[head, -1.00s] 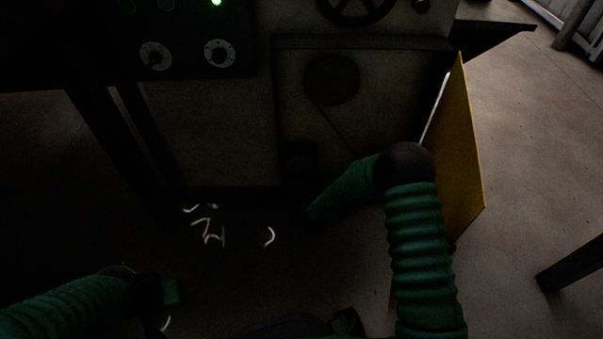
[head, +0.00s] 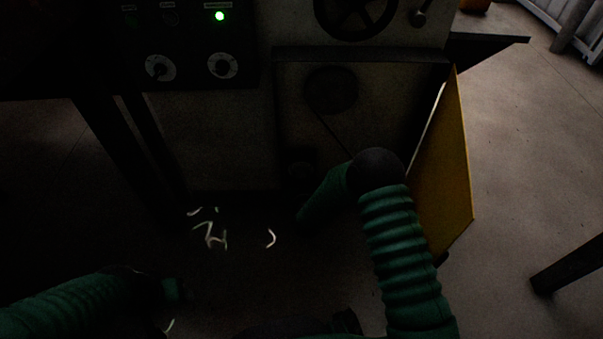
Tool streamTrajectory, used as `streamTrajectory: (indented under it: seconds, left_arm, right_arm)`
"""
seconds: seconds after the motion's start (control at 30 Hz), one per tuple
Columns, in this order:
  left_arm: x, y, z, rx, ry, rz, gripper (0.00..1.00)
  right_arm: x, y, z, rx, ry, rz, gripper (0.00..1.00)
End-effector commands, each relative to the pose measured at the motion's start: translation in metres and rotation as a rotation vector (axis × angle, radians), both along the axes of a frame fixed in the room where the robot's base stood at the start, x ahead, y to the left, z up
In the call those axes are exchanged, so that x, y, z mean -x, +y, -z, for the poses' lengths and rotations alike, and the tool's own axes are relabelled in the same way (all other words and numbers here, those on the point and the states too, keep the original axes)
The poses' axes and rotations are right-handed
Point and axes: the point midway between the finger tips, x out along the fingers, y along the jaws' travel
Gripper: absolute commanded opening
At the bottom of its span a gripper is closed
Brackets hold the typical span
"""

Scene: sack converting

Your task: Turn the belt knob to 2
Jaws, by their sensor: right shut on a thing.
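Two round knobs with pale dials are on the dark control panel at the upper left: a left knob (head: 160,68) and a right knob (head: 222,65). Their labels and numbers are too small and dark to read, so I cannot tell which is the belt knob or its setting. My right arm bends at the elbow, and its forearm runs down-left in front of the machine. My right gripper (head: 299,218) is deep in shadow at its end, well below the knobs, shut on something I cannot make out. My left gripper (head: 176,290) is low at left; its jaws are unclear.
A green lamp (head: 220,16) glows above the right knob. A handwheel (head: 354,12) is at the top. An open yellow panel (head: 447,175) stands right of the machine, close to my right arm. Pale scraps (head: 212,236) lie on the dark floor.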

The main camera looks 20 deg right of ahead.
Motion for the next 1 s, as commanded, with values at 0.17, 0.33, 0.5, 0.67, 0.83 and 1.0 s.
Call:
streamTrajectory:
  seconds: [0.17, 0.33, 0.5, 0.67, 0.83, 1.0]
  left_arm:
    - [0.0, 0.0, -0.033, 0.0, 0.0, 0.0, 0.57]
    - [0.0, 0.0, -0.051, 0.0, 0.0, 0.0, 0.57]
    - [0.0, 0.0, -0.063, 0.0, 0.0, 0.0, 0.57]
    - [0.0, 0.0, -0.067, 0.0, 0.0, 0.0, 0.57]
    - [0.0, 0.0, -0.068, 0.0, 0.0, 0.0, 0.57]
    - [0.0, 0.0, -0.066, 0.0, 0.0, 0.0, 0.57]
  right_arm:
    - [0.001, 0.005, -0.006, 0.151, 0.047, -0.007, 0.0]
    - [0.0, 0.006, -0.005, 0.307, 0.09, -0.006, 0.0]
    - [0.0, 0.007, -0.002, 0.462, 0.134, -0.007, 0.0]
    - [-0.001, 0.008, 0.0, 0.602, 0.174, -0.006, 0.0]
    - [-0.001, 0.009, 0.003, 0.733, 0.212, -0.007, 0.0]
    - [-0.001, 0.009, 0.004, 0.833, 0.24, -0.006, 0.0]
